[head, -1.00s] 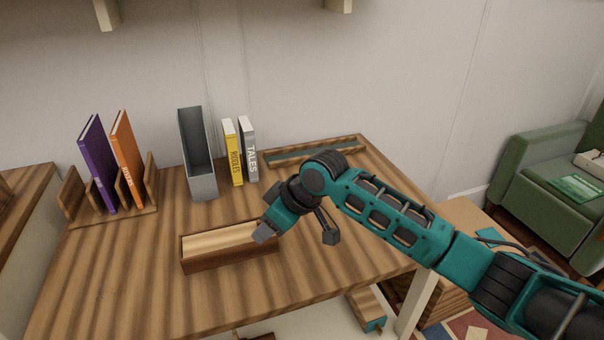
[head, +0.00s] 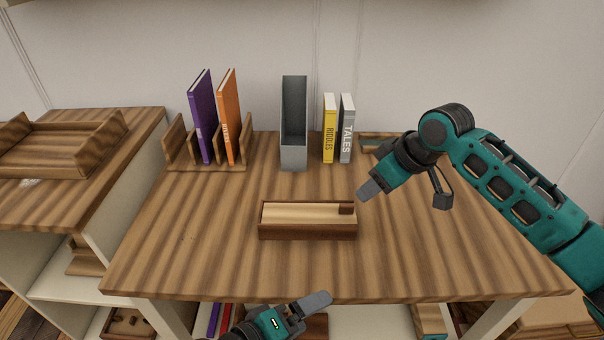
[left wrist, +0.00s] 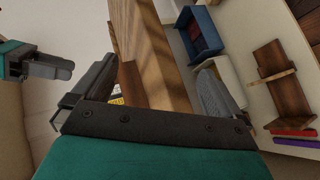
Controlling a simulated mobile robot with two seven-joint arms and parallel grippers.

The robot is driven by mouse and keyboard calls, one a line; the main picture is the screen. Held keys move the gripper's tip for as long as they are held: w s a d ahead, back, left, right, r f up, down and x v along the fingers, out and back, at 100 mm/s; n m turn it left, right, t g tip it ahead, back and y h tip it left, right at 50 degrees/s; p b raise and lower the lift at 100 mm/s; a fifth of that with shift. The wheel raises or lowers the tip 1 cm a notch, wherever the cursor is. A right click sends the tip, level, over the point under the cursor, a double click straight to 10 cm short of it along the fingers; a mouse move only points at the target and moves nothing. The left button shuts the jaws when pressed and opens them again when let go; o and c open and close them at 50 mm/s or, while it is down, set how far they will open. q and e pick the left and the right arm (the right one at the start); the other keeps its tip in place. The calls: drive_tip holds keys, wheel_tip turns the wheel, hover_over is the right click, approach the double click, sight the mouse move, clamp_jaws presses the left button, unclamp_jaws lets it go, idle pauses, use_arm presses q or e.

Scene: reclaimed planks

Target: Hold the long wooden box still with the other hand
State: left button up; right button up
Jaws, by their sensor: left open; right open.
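My right gripper (head: 405,196) is open and empty, just beyond the box's right end; one finger points toward that end. My left gripper (head: 312,304) is low at the table's front edge, in front of the box and apart from it. In the left wrist view its jaws (left wrist: 160,72) are wide open, with a wooden edge beyond them.
A grey file holder (head: 293,155), yellow and grey books (head: 336,130), and a wooden rack (head: 240,160) with purple and orange books stand at the back. A tray (head: 75,150) sits on the left-hand shelf unit. The table (head: 200,265) around the box is clear.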

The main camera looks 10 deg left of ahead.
use_arm(q)
drive_tip(key=d+r+n+h, duration=0.2)
drive_tip(key=d+n, duration=0.1)
wheel_tip(320, 180, up, 10)
drive_tip(key=t+y, duration=0.2)
hover_over(301, 213)
drive_tip(key=s+d, duration=0.4)
drive_tip(key=w+a+r+y, duration=0.4)
drive_tip(key=w+a+r, duration=0.1)
drive_tip(key=w, duration=0.3)
drive_tip(key=d+f+n+g, duration=0.1)
drive_tip(key=g, duration=0.1)
drive_tip(key=f+n+g+y, duration=0.1)
drive_tip(key=g, duration=0.1)
drive_tip(key=d+f+n+g+y, duration=0.1)
drive_tip(key=n+g, duration=0.1)
drive_tip(key=g, duration=0.1)
drive_tip(key=shift+d+f, duration=0.35)
drive_tip(key=shift+f, duration=0.05)
drive_tip(key=s+a+n+g+y, duration=0.2)
drive_tip(key=s+n+g+y, duration=0.15)
drive_tip(key=n+g, duration=0.2)
drive_tip(key=shift+t+h, duration=0.25)
drive_tip(key=f, duration=1.2)
drive_tip(key=shift+s+d, duration=0.15)
drive_tip(key=shift+s, duration=0.1)
